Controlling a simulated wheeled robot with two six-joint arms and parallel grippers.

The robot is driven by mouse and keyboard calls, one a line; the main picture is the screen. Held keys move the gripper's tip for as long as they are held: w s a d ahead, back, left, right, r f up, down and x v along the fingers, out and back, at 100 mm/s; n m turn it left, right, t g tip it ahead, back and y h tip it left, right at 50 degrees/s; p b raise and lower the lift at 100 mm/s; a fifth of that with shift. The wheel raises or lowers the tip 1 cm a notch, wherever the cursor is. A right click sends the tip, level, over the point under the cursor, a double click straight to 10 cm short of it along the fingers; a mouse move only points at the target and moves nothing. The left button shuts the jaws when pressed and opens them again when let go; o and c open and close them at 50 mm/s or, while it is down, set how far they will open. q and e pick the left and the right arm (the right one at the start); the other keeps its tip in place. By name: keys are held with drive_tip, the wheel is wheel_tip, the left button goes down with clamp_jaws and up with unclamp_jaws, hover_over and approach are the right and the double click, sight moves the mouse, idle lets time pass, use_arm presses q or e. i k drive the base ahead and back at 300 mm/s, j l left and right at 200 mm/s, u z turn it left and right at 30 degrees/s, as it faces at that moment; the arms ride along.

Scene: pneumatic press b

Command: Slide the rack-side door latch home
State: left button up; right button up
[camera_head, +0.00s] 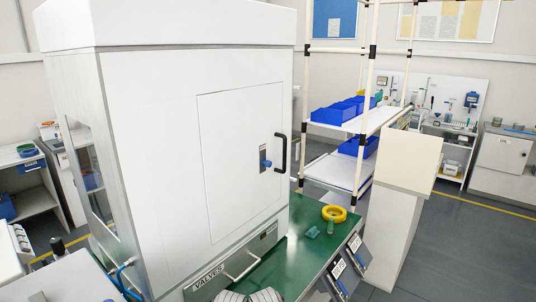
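The white press cabinet (150,150) fills the left and middle of the head view. Its closed-looking door panel (235,140) faces right, toward the rack. A small latch with a blue knob on a dark plate (265,163) sits near the door's right edge. A black bar handle (281,152) stands just right of the latch. The latch is too small to tell whether its bolt is engaged.
A green bench top (300,250) lies below the door, with a yellow ring (334,213) and small green parts on it. A drawer labelled VALVES (208,278) is beneath the cabinet. The rack with blue bins (333,114) stands behind right. A pale pedestal (393,225) stands right of the bench.

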sight(264, 162)
drive_tip(key=i+l+u, duration=0.1)
drive_tip(key=l, duration=0.25)
drive_tip(key=i+l+u, duration=0.1)
drive_tip(key=i+l, duration=0.2)
drive_tip(key=i+l+u, duration=0.1)
drive_tip(key=l, duration=0.3)
drive_tip(key=i+l+u, duration=0.1)
drive_tip(key=i+l, duration=0.2)
drive_tip(key=l, duration=0.1)
